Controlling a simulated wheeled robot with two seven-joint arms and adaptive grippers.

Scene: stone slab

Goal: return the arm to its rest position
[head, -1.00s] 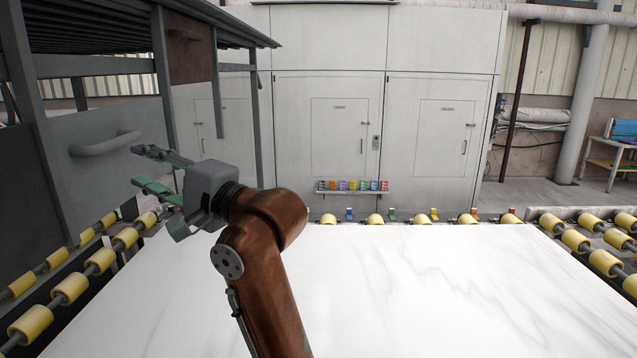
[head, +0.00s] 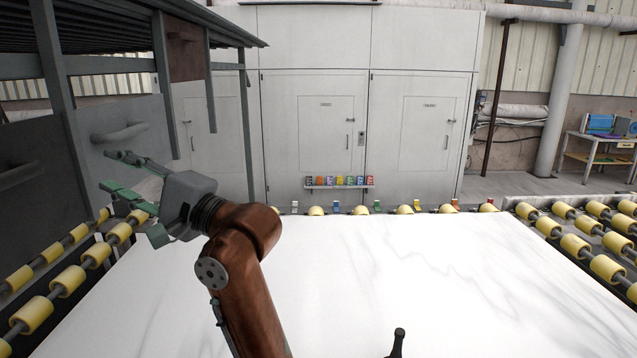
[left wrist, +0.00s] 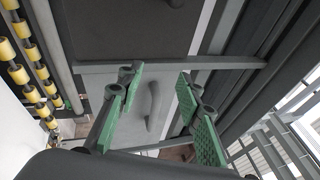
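My left gripper (head: 115,173) is open and empty in the head view, above the rollers at the left, with its fingers pointing left toward a grey panel. In the left wrist view its two green-padded fingers (left wrist: 158,98) stand well apart with nothing between them. My reddish-brown left arm reaches up over the slab's left part. My right gripper does not show; only a small dark piece shows at the bottom edge of the head view, and I cannot tell what it is.
A white marble slab (head: 400,270) fills the middle. Yellow rollers run along the left (head: 68,287) and right (head: 607,268). The grey panel with a handle (head: 120,133) stands close to my left gripper. Several small coloured cans (head: 340,181) sit on a shelf at the back.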

